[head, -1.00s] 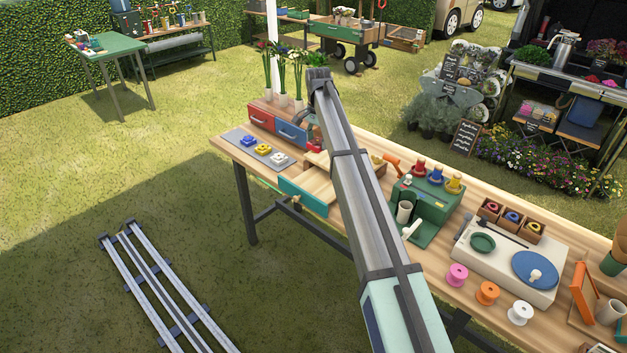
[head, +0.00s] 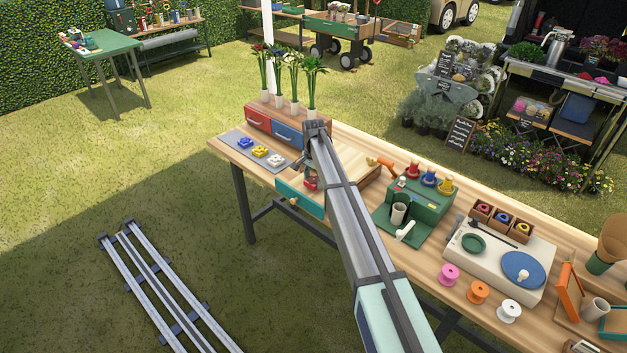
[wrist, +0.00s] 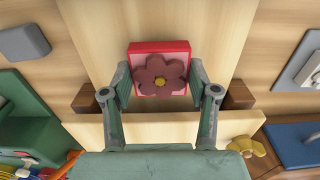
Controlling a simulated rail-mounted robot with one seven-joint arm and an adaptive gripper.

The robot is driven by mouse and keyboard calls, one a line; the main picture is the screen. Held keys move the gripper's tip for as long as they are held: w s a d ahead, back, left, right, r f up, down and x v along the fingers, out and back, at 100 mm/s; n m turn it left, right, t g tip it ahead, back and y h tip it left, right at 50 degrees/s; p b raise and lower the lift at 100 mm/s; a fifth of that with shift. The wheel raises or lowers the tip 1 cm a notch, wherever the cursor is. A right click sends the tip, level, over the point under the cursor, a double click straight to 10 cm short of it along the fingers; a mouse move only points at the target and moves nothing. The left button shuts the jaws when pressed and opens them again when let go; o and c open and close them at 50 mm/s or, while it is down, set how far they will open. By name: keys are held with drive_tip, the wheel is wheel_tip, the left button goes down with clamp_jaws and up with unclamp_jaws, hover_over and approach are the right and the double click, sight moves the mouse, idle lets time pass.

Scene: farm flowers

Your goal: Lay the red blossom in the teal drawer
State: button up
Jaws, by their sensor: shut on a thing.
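The red blossom (wrist: 150,74) is a red square block with a dull red flower and yellow centre on its face. My gripper (wrist: 160,82) is shut on it, one finger at each side. In the head view a bit of the red blossom (head: 311,184) shows below my gripper (head: 312,172), by the teal drawer (head: 299,198). The drawer is pulled out from the table's front edge. My arm hides part of its inside. Pale wood lies behind the blossom in the wrist view; I cannot tell whether the blossom touches it.
Red (head: 258,122) and blue (head: 288,132) drawers stand behind, with tall flowers in vases on top. A grey mat (head: 237,139) with blue, yellow and white blossoms lies left. A green spool stand (head: 428,203) is right.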

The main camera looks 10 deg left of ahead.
sight(314, 181)
drive_tip(key=shift+f, duration=0.6)
drive_tip(key=o, duration=1.1)
drive_tip(key=shift+f, duration=0.1)
wheel_tip(314, 181, up, 12)
drive_tip(key=b, duration=0.4)
